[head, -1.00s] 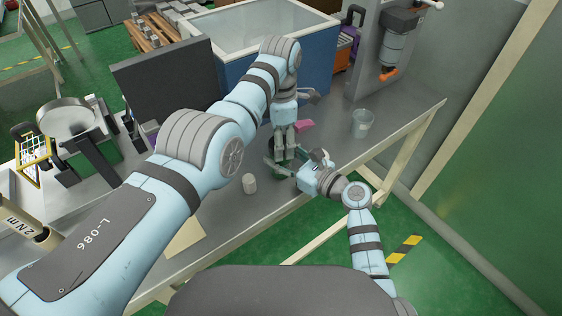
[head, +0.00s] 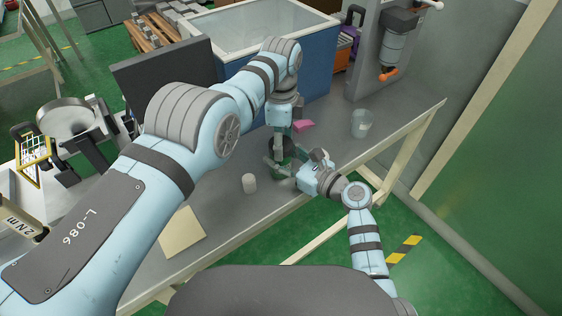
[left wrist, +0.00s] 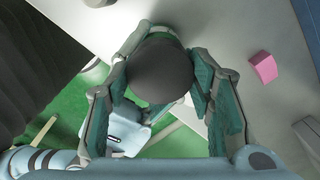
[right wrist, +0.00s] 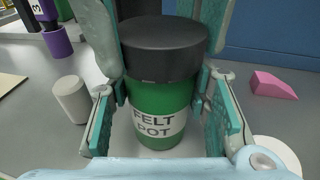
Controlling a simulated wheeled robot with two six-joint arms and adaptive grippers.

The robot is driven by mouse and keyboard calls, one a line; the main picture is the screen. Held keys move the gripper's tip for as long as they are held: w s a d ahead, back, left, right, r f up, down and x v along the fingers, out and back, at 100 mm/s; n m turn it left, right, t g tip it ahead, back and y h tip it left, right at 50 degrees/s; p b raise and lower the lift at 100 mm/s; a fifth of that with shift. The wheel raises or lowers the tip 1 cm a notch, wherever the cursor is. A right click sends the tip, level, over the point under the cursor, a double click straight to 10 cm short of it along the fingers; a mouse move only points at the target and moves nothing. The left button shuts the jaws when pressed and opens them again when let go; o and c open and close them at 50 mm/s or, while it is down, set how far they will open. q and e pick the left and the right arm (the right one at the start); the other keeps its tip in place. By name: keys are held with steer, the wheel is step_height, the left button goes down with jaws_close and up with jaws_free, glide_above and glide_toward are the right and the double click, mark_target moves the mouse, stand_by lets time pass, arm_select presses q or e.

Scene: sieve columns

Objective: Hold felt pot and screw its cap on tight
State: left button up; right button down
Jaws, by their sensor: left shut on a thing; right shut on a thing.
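The felt pot (right wrist: 158,112) is a green cylinder with a white band reading FELT POT. It stands upright in the right wrist view. Its wide black cap (right wrist: 163,48) sits level on top; it also shows from above in the left wrist view (left wrist: 160,72). I cannot tell how tight it is. My right gripper (right wrist: 165,118) is shut on the green body, one finger on each side. My left gripper (head: 281,148) comes down from above and is shut on the cap, its fingers on either side. The cap's threads are hidden.
A pale cylinder (head: 249,183), a pink block (head: 303,126) and a clear cup (head: 361,123) stand on the grey table near the pot. A blue-sided tub (head: 310,68) is behind. A tan sheet (head: 180,232) lies near the table's front edge.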

arm_select(q)
steer(key=shift+m, duration=1.1)
arm_select(e)
steer(key=shift+f, duration=0.1)
arm_select(q)
steer(key=o, duration=1.3)
steer(key=shift+r, duration=2.25)
steer(key=shift+c, duration=0.5)
